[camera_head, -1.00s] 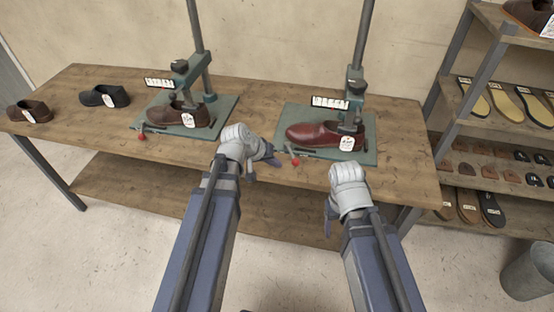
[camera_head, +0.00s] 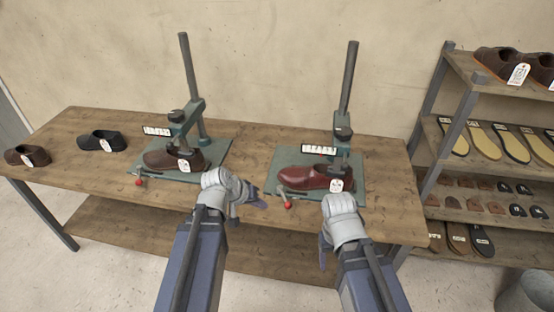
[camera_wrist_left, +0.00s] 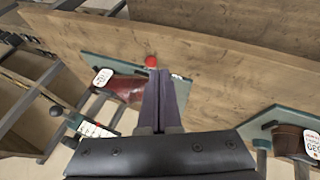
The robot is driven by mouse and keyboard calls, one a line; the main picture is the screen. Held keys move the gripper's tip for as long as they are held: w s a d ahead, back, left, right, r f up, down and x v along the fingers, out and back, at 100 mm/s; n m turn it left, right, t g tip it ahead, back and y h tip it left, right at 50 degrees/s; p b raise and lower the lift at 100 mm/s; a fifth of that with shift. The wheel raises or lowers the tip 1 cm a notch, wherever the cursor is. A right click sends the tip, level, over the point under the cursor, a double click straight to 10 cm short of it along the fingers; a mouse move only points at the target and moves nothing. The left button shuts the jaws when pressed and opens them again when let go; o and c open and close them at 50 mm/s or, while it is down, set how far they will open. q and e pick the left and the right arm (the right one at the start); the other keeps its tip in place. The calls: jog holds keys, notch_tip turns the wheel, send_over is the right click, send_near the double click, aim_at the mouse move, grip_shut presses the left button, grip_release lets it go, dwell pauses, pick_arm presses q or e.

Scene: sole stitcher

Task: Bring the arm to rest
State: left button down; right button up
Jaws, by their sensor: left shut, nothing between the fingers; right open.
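My left gripper (camera_head: 250,197) is shut and empty over the front of the workbench, between the two green stitching presses. In the left wrist view its dark fingers (camera_wrist_left: 158,100) are together, with bench wood beyond them. My right gripper (camera_head: 323,250) points down at the bench's front edge, in front of the right press; its fingers are mostly hidden behind the wrist. A dark red shoe (camera_head: 300,177) with a white tag sits under the right press (camera_head: 343,135). A brown shoe (camera_head: 160,160) with a tag sits under the left press (camera_head: 190,125). Neither gripper visibly touches a shoe.
A brown shoe (camera_head: 27,156) and a black shoe (camera_head: 102,141) stand on the left of the workbench (camera_head: 90,180). Red-knobbed levers (camera_head: 286,205) stick out at the presses' front. A shelf rack (camera_head: 440,125) with soles and shoes stands right, a grey bin (camera_head: 525,295) below it.

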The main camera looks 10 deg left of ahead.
pick_arm(q)
jog(key=s+d+f+m+g+y, duration=0.3)
jog(key=s+d+m+g+y, duration=0.2)
jog(key=s+d, duration=0.6)
jog(key=shift+s+d+f+m+g, duration=0.3)
jog(key=shift+s+d+g, duration=0.1)
jog(key=shift+s+g, duration=0.15)
dwell(0.3)
